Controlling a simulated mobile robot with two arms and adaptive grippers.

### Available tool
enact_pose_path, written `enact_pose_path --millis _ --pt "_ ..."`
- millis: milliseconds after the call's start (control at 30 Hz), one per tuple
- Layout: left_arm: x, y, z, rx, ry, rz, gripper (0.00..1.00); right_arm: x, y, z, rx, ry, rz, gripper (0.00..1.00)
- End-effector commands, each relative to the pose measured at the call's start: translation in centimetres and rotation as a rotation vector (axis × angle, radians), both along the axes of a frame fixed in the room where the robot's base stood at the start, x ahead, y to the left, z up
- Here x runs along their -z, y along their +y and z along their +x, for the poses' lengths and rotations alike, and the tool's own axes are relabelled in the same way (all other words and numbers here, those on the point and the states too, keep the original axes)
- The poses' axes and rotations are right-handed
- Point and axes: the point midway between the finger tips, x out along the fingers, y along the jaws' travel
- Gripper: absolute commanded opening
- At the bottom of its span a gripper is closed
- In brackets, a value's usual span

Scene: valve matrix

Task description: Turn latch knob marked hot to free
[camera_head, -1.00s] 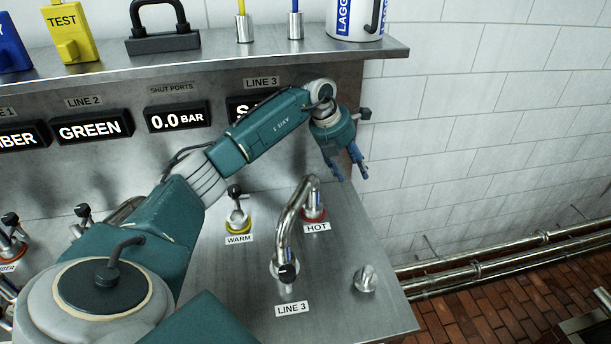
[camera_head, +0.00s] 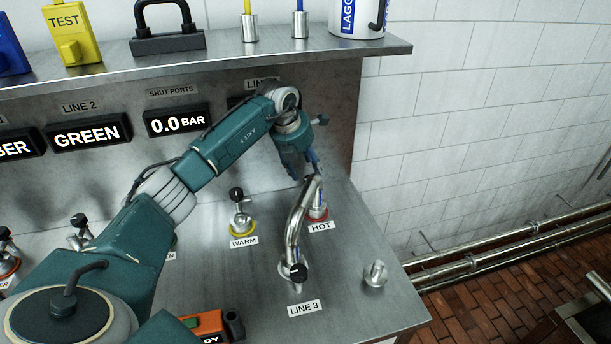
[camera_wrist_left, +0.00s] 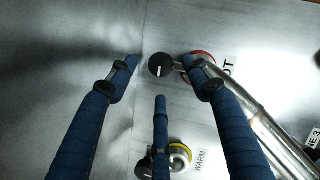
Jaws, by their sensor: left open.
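The hot valve (camera_head: 317,212), with a red ring and a HOT label (camera_head: 320,227), stands at the bench's back right behind a curved spout. In the left wrist view its black knob (camera_wrist_left: 161,66) has a white mark and sits beside the red ring (camera_wrist_left: 203,56). My left gripper (camera_head: 305,167) hangs just above the hot valve in the head view; the knob is hidden there. In the left wrist view the blue fingers of the left gripper (camera_wrist_left: 164,62) are spread on different sides of the knob, with nothing held. I cannot tell their height above it. My right gripper is out of view.
The curved metal spout (camera_head: 297,222) of LINE 3 rises close beside the hot valve. The warm valve (camera_head: 240,220), with a yellow ring, stands to its left. A small metal knob (camera_head: 374,274) sits at right. A shelf (camera_head: 220,57) overhangs the back panel.

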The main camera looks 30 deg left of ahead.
Motion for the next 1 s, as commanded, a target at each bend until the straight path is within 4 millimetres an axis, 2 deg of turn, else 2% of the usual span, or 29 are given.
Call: enact_pose_path --millis 100,300,667,867,1000 --pt "1.8 -0.1 0.7 -0.001 0.004 -0.002 0.49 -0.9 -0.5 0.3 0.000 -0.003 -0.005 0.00" --pt "3.9 -0.1 1.6 -0.001 0.002 -0.002 0.49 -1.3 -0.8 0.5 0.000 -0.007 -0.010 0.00" --pt "4.6 0.0 1.9 0.000 0.000 0.000 0.49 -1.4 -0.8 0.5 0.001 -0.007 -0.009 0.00" --pt "4.5 -0.1 1.9 0.000 -0.002 0.000 0.09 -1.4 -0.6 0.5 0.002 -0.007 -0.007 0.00" --pt "4.4 -0.1 2.0 -0.001 -0.004 -0.001 0.07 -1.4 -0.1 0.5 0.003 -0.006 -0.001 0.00"
